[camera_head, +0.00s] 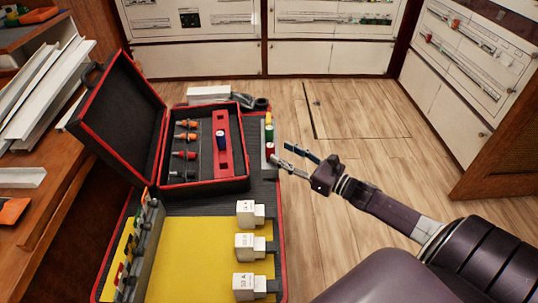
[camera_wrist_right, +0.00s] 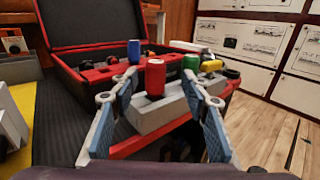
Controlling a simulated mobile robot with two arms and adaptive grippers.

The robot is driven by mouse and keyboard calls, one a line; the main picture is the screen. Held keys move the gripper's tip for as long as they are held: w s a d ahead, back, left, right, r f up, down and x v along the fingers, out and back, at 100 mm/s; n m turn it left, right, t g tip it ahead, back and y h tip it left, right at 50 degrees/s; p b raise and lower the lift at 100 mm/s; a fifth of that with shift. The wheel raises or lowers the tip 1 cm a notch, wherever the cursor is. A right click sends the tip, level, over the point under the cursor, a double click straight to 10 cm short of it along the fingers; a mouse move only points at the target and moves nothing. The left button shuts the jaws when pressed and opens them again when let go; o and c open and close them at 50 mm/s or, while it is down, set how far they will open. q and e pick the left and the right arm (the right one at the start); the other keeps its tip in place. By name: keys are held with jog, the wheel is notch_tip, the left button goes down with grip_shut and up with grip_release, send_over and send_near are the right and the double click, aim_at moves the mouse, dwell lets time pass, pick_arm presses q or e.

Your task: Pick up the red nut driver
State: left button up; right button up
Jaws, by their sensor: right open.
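The red nut driver shows as a short red cylindrical handle (camera_wrist_right: 155,77) standing upright in a light grey block (camera_wrist_right: 150,118). In the head view its red top (camera_head: 270,149) is at the near end of a row at the mat's right edge. My right gripper (camera_head: 279,154) comes in from the right, close beside it. In the right wrist view the gripper (camera_wrist_right: 160,101) is wide open. The red handle appears between the fingers, just beyond the tips, and neither finger visibly touches it. The driver's lower part is hidden in the block. My left gripper is not in view.
Green (camera_wrist_right: 191,62) and yellow (camera_wrist_right: 211,66) handles stand behind the red one. A blue handle (camera_head: 220,137) stands in a red strip inside the open case (camera_head: 245,183). White blocks (camera_head: 245,247) line the yellow mat's right side. The floor at right is clear.

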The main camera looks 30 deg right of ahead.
aim_at(274, 150)
jog(key=x, duration=0.4)
jog(key=shift+s+a+r, duration=0.1)
jog(key=shift+a+r, duration=0.05)
jog(key=shift+a, duration=0.2)
jog(key=shift+w+a, duration=0.2)
jog(key=shift+w, duration=0.4)
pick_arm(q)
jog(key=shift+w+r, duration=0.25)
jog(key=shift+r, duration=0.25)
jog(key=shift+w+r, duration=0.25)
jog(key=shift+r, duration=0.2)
pick_arm(e)
jog(key=c, duration=0.9)
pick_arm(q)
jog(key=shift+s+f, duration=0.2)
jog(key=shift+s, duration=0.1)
pick_arm(e)
grip_shut()
